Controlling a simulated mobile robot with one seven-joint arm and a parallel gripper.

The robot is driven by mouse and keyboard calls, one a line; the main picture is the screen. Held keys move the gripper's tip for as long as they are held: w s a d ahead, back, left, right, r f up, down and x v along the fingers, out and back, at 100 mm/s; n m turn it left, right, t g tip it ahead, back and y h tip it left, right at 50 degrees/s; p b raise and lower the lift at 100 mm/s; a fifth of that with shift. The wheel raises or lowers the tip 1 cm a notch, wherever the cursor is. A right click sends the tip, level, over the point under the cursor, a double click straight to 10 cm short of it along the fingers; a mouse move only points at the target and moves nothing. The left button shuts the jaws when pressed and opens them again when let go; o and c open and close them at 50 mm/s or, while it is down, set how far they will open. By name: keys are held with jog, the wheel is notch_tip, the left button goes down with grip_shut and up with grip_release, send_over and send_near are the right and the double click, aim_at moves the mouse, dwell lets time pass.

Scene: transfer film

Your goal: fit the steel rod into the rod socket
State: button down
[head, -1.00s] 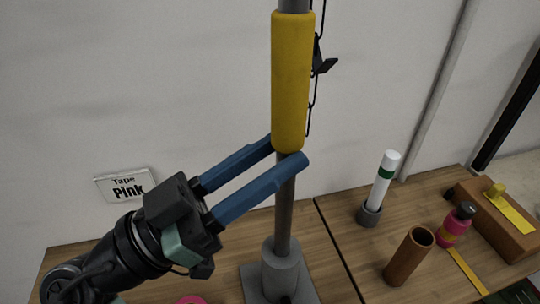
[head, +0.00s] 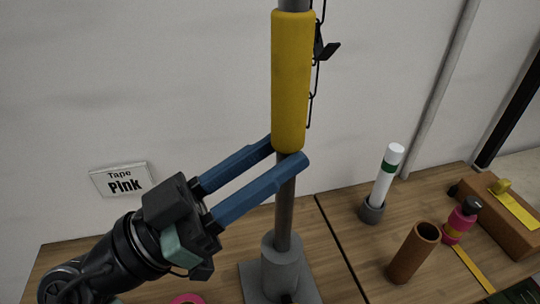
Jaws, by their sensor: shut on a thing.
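The steel rod (head: 285,200) stands nearly upright in the middle of the head view, grey with a thick yellow sleeve (head: 290,80). Its top is out of frame. My gripper (head: 284,148) comes from the lower left, and its two long blue fingers are shut on the rod at the sleeve's lower end, one on each side. The rod socket (head: 281,265) is a grey cylinder on a square base on the wooden table. The rod's lower end meets the socket's mouth in the picture; I cannot tell whether it is inside or how deep.
A white tube with a green band (head: 387,172) stands in a grey holder to the right. A "Tape Pink" sign (head: 122,180) stands at the left.

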jog(key=shift+c, duration=2.4)
grip_release()
jog(key=shift+s+a+f, duration=0.1)
jog(key=shift+a+f, duration=0.05)
jog(key=shift+a, duration=0.1)
jog(key=b+v, duration=0.3)
jog(key=v, duration=0.9)
jog(key=shift+s, duration=0.15)
jog(key=shift+a, duration=0.15)
